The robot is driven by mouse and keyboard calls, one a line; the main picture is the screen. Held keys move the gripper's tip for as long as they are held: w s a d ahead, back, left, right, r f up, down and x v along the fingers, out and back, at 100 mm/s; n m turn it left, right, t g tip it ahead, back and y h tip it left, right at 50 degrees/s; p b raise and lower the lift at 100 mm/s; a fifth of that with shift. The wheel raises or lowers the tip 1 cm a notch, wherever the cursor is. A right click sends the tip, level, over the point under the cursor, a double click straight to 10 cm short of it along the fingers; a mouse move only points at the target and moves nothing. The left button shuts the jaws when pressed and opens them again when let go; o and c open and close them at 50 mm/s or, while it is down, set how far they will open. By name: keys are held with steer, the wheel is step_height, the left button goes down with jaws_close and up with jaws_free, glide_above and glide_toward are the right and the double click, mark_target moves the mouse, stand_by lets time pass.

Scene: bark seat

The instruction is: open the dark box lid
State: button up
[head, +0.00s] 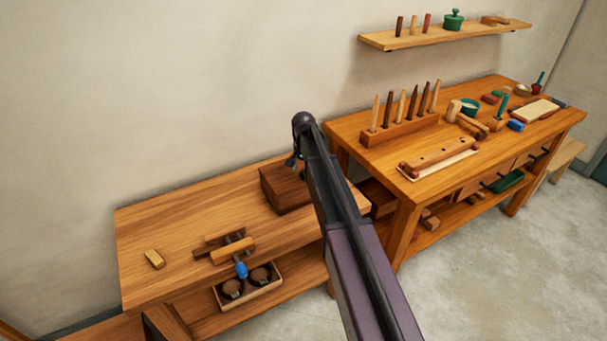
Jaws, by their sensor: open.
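The dark brown wooden box (287,192) sits on the lower bench on the left, near its right end. Its lid (278,175) looks shut, but my arm covers the box's right side. My arm reaches up from the bottom of the head view and bends at the top. My gripper (293,163) hangs from that bend, small and dark, over or just behind the box's back edge. It is open, with nothing visible in it. I cannot tell whether it touches the lid.
The taller workbench (445,183) at right carries several tools.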

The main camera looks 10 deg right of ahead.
steer(key=shift+f, duration=0.15)
jaws_close()
stand_by(0.4)
